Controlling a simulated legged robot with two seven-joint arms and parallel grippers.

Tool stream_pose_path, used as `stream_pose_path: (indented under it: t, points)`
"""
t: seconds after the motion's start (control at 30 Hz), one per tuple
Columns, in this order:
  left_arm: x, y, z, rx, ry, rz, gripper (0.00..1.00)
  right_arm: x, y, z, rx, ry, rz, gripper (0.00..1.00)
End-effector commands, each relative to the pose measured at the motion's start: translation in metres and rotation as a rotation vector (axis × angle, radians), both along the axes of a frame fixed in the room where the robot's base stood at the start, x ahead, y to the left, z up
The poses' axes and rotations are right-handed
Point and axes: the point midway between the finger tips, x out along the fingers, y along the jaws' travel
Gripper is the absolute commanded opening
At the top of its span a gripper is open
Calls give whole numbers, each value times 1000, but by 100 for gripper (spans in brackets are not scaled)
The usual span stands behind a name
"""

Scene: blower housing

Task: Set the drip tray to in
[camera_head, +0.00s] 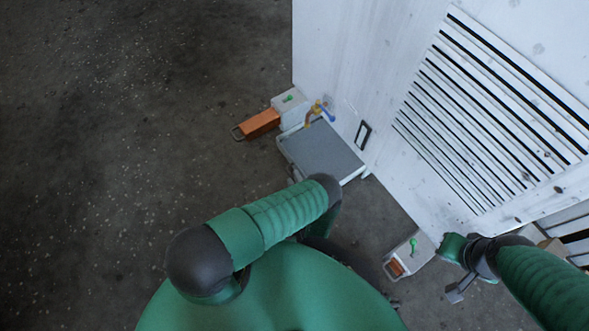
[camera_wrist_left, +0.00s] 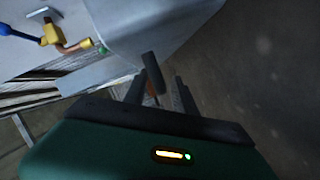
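A flat grey tray with a pale rim (camera_head: 322,150) juts from the white housing below a brass tap (camera_head: 316,110); I take it as the drip tray. My left forearm reaches its near edge in the head view and hides the gripper there. In the left wrist view my left gripper (camera_wrist_left: 158,92) has its fingers apart. A dark bar (camera_wrist_left: 152,72) stands near the fingertips, under the grey tray's surface (camera_wrist_left: 150,25); I cannot tell whether they touch. My right gripper (camera_head: 458,288) is low at the right, by the housing; its finger state is unclear.
An orange piece with a wire loop (camera_head: 260,123) sticks out of a small box on the left. A similar box (camera_head: 408,257) stands near my right arm. The louvred housing wall (camera_head: 490,110) blocks the right. The dark floor at left is clear.

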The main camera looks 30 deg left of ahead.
Motion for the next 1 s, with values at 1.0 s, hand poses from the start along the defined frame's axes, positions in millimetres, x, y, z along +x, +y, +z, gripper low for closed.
stream_pose_path:
  t: [1.0]
  points:
    - [-1, 0, -2, -3, 3, 1, 0, 0, 0, 0, 0, 0, -1, 0]
